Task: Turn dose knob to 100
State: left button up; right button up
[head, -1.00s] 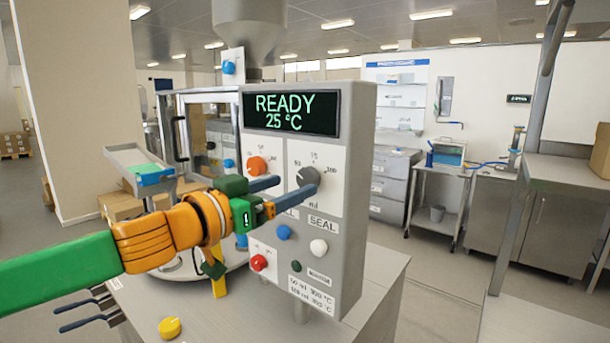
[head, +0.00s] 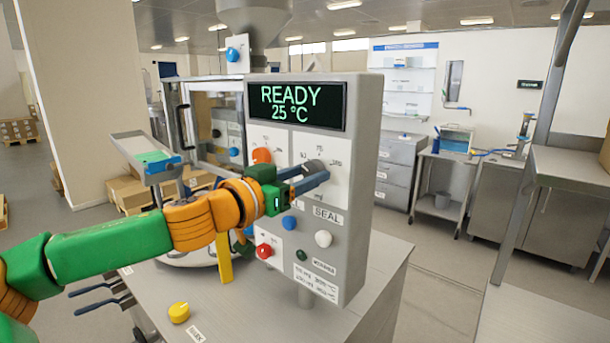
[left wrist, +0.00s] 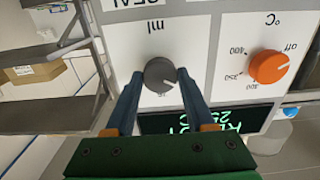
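The grey dose knob (head: 314,166) sits on the white ml panel, below the display, on the front of the filling machine (head: 359,200). In the left wrist view the knob (left wrist: 160,75) appears upside down. Its white mark points to the lower right there, near the label that reads 75. My left gripper (head: 318,178) reaches it from the left. In the wrist view its two blue fingers (left wrist: 160,80) stand one on each side of the knob, with their tips right at its edges, so it looks shut on the knob. My right gripper is not in view.
The display (head: 296,107) reads READY 25 °C. An orange temperature knob (left wrist: 269,67) is beside the dose knob. Blue (head: 290,223), white (head: 323,239) and red (head: 264,251) buttons are below. A yellow button (head: 179,312) is on the table.

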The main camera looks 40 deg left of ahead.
pick_arm(q)
grip_shut()
jog(key=shift+m, duration=0.3)
jog(key=m+p, duration=0.2)
jog(key=m, duration=0.1)
jog(key=shift+r+m, duration=0.1)
jog(key=shift+m, duration=0.2)
jog(key=m+p, duration=0.1)
jog(key=m, duration=0.2)
jog(key=shift+m, duration=0.3)
jog(key=m, duration=0.3)
jog(key=shift+m+p, duration=0.3)
jog(key=shift+p, duration=0.05)
jog(key=m+p, duration=0.1)
jog(key=m, duration=1.1)
jog(key=shift+m, duration=0.3)
